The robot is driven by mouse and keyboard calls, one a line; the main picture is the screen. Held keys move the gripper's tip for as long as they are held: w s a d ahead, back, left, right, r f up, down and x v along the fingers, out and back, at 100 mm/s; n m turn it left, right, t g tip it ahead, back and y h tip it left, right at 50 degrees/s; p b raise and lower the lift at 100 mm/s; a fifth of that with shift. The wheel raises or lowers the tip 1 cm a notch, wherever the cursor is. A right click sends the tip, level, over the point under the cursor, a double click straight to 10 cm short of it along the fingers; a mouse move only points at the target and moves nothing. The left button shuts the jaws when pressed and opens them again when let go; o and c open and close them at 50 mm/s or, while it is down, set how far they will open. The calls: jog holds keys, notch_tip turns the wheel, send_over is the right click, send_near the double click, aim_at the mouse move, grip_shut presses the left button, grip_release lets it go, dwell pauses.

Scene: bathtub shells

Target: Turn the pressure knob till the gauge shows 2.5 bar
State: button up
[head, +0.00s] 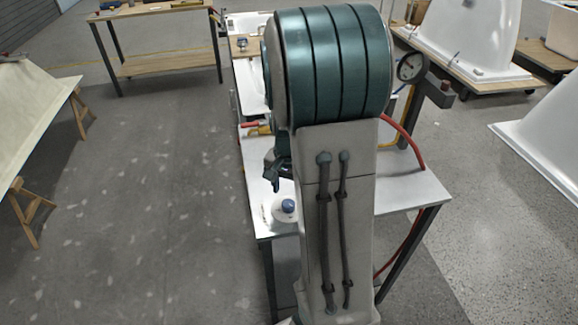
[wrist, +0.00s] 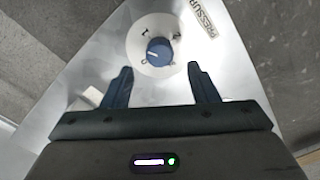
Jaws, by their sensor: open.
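The blue pressure knob (wrist: 159,51) sits on a round white dial plate (wrist: 137,35) in the wrist view, with a pale pointer line on its top. The knob also shows in the head view (head: 288,206), on the white table. My gripper (wrist: 160,72) is open and empty. Its two dark fingers point toward the knob, one to each side and a little short of it in the picture; they do not touch it. The round gauge (head: 410,67) stands on a post at the right in the head view. Its reading is too small to tell.
A label reading "PRESSUR" (wrist: 198,19) lies beside the dial. A red hose (head: 404,138) curves down behind the white table (head: 405,192). A workbench (head: 165,63) stands at the back left, and white tub shells (head: 470,35) are at the right.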

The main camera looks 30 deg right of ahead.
notch_tip(320, 180, up, 10)
jog(key=shift+f, duration=0.15)
dwell(0.6)
jog(key=s+a+r+n+t, duration=0.2)
jog(key=s+a+n+t, duration=0.1)
jog(key=s+a+n, duration=0.7)
jog(key=s+a, duration=0.2)
jog(key=s, duration=0.1)
jog(key=shift+a+r, duration=0.2)
dwell(1.6)
